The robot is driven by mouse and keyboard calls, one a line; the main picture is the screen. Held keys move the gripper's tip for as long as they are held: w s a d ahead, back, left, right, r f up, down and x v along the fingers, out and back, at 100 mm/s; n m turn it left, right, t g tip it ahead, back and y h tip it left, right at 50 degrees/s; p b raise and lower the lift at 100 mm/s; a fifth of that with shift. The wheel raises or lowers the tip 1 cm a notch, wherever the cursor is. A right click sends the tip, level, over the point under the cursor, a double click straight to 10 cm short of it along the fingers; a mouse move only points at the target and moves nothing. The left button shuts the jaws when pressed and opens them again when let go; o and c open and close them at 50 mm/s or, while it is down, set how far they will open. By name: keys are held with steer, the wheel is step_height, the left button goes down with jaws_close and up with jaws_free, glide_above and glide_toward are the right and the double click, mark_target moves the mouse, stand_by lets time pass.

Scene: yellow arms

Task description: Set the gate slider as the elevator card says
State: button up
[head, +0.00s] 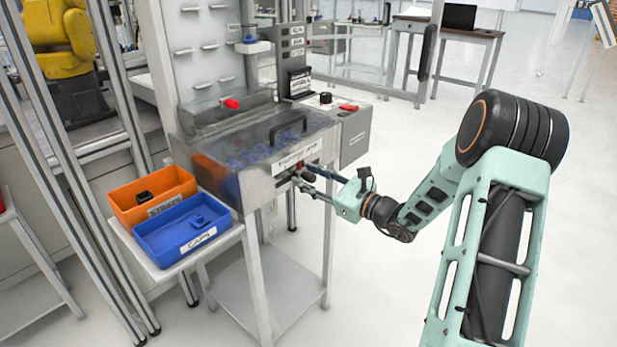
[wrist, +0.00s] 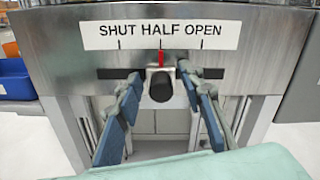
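The gate slider (wrist: 160,86) is a black knob on a pale block with a red pointer, on the front of the metal machine. Its pointer is at the HALF mark of the label plate (wrist: 160,35), which reads SHUT, HALF, OPEN. My gripper (wrist: 158,78) is open, with one blue-padded finger on each side of the knob; I cannot tell whether either touches it. In the head view my gripper (head: 304,177) reaches the machine's front from the right. A small sign (head: 300,82) stands on the machine's back post; its text is too small to read and I cannot tell whether it is the elevator card.
An orange bin (head: 152,205) and a blue CAPS bin (head: 190,243) sit on a side shelf left of the machine. A clear lid with a black handle (head: 288,128) covers blue parts. A grey control box (head: 352,140) is at the machine's right. The floor to the right is open.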

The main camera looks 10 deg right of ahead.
steer(key=v, duration=1.1)
steer(key=shift+s+d, duration=0.25)
steer(key=shift+s, duration=0.05)
steer(key=shift+a+r, duration=0.1)
